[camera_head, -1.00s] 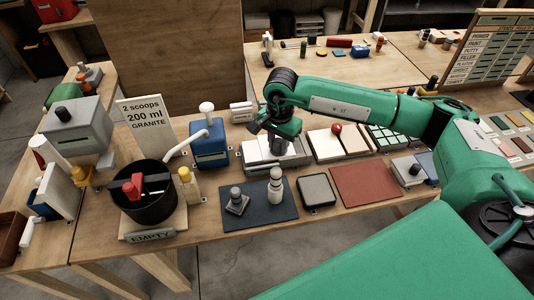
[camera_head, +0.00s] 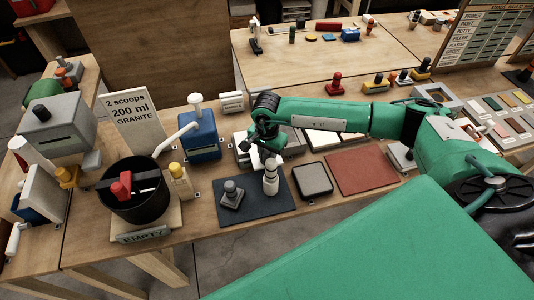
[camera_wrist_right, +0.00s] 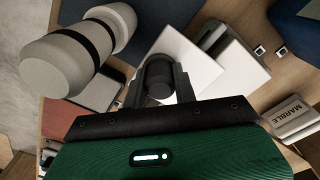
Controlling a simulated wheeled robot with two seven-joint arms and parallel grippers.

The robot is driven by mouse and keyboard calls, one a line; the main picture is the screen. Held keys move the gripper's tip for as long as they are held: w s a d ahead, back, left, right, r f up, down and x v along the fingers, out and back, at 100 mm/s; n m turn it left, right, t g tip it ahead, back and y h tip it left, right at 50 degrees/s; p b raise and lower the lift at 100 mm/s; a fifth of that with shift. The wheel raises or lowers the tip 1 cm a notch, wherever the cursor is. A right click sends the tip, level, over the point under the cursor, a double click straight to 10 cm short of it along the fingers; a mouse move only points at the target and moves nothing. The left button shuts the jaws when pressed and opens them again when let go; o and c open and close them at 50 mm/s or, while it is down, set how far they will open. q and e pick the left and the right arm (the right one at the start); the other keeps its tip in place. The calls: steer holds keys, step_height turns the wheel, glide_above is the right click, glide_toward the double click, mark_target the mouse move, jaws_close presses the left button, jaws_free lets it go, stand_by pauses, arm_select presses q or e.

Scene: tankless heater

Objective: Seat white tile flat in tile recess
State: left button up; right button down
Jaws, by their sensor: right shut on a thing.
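My right gripper (camera_head: 262,145) is low over the bench, behind a white bottle-like piece with dark bands (camera_head: 270,178). In the right wrist view my right gripper (camera_wrist_right: 158,82) is shut on a dark round knob (camera_wrist_right: 158,72). A white square tile (camera_wrist_right: 190,58) shows directly beneath the knob; its contact with the surface below is hidden. Next to it is a grey block with a white top (camera_wrist_right: 236,62). In the head view the tile is mostly hidden by the gripper. I cannot make out the tile recess for certain. My left gripper is not in view.
A dark mat (camera_head: 238,210) holds a small grey knobbed block (camera_head: 231,195). A grey square pad (camera_head: 312,180) and a red mat (camera_head: 362,170) lie to the right. A blue container (camera_head: 203,138) and a black bucket (camera_head: 135,200) stand left. A MARBLE sign (camera_wrist_right: 292,118) is close by.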

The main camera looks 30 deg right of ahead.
steer(key=shift+f+b, duration=0.15)
steer(key=shift+b, duration=0.25)
steer(key=shift+w+d+b, duration=0.4)
steer(key=shift+d+b, duration=0.05)
steer(key=shift+d, duration=0.1)
steer(key=w+d+b, duration=0.1)
steer(key=d, duration=0.1)
steer(key=w+d+b, duration=0.3)
steer(key=d, duration=0.2)
steer(key=shift+w, duration=0.2)
steer(key=shift+w+d+b, duration=0.3)
steer(key=shift+d+b, duration=0.1)
steer(key=shift+d, duration=0.1)
steer(key=shift+w+d+b, duration=0.3)
steer(key=shift+d+b, duration=0.05)
steer(key=shift+d, duration=0.15)
